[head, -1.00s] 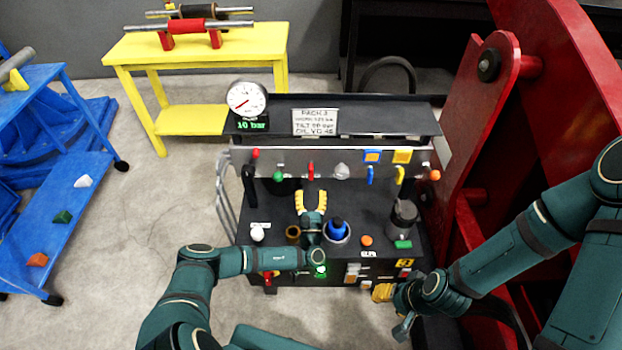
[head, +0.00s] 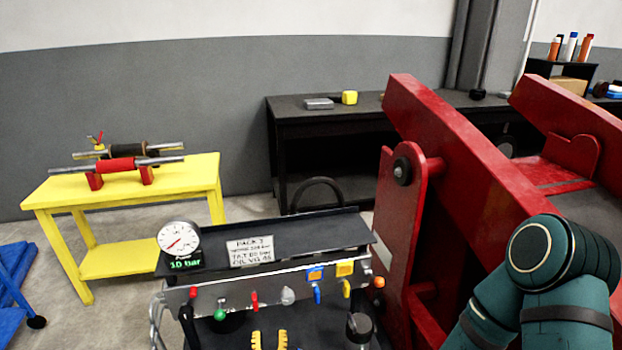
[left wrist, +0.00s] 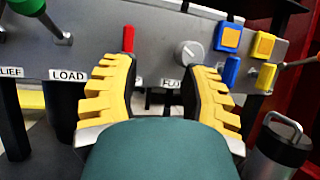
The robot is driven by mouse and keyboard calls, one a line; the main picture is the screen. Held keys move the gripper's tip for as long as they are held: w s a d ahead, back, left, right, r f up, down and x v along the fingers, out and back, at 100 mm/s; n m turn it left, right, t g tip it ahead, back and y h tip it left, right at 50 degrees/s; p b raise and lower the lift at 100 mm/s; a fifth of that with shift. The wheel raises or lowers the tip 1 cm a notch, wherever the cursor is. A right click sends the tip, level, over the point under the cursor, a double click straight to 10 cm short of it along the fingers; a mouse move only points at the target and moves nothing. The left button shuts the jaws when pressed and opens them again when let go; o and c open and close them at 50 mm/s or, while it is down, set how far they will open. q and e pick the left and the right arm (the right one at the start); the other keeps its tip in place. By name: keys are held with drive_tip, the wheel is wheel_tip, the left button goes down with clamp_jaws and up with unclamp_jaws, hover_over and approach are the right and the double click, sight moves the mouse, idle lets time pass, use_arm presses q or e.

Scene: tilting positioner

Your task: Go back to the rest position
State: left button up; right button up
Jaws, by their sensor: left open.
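My left gripper (head: 269,340) shows only as yellow fingertips at the bottom of the head view, in front of the hydraulic pack's valve panel (head: 268,288). In the left wrist view its two yellow-padded fingers (left wrist: 165,90) are spread apart with nothing between them. Beyond them are a red lever (left wrist: 129,38) and a grey knob (left wrist: 188,53) on the panel. I cannot tell whether the fingers touch the panel. My right gripper is outside the head view; only teal links of my right arm show at the lower right.
A pressure gauge (head: 179,238) reading 10 bar stands on the pack's top left. The red positioner frame (head: 470,160) rises close on the right. A yellow table (head: 190,178) with rollers stands at the left, a black bench (head: 290,108) behind. A metal canister (left wrist: 280,140) is at lower right.

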use_arm(q)
drive_tip(key=s+d+r+m+g+h, duration=0.2)
drive_tip(key=s+d+m+g+h, duration=0.1)
drive_tip(key=d+m+h, duration=0.5)
drive_tip(key=s+d+r+m+g+h, duration=0.4)
drive_tip(key=d+h, duration=0.3)
drive_tip(key=h, duration=0.4)
drive_tip(key=s+d+f+m+g+h, duration=0.3)
drive_tip(key=s+d+m+g, duration=0.2)
drive_tip(key=s+m+g, duration=0.45)
drive_tip(key=s+a+f+m+g+y, duration=0.25)
drive_tip(key=s+m+g+y, duration=0.2)
drive_tip(key=s, duration=0.25)
drive_tip(key=s+a+f+m+g+y, duration=0.1)
drive_tip(key=s+f+m+g+y, duration=0.2)
drive_tip(key=s+g, duration=0.35)
drive_tip(key=s+a+r+m+t+y, duration=0.15)
drive_tip(key=a+m+t+y, duration=0.5)
drive_tip(key=a, duration=0.85)
drive_tip(key=w+d+r+y, duration=0.1)
drive_tip(key=w+d+r, duration=0.1)
drive_tip(key=w+r, duration=0.3)
drive_tip(key=shift+w+d, duration=0.25)
drive_tip(key=shift+d, duration=0.15)
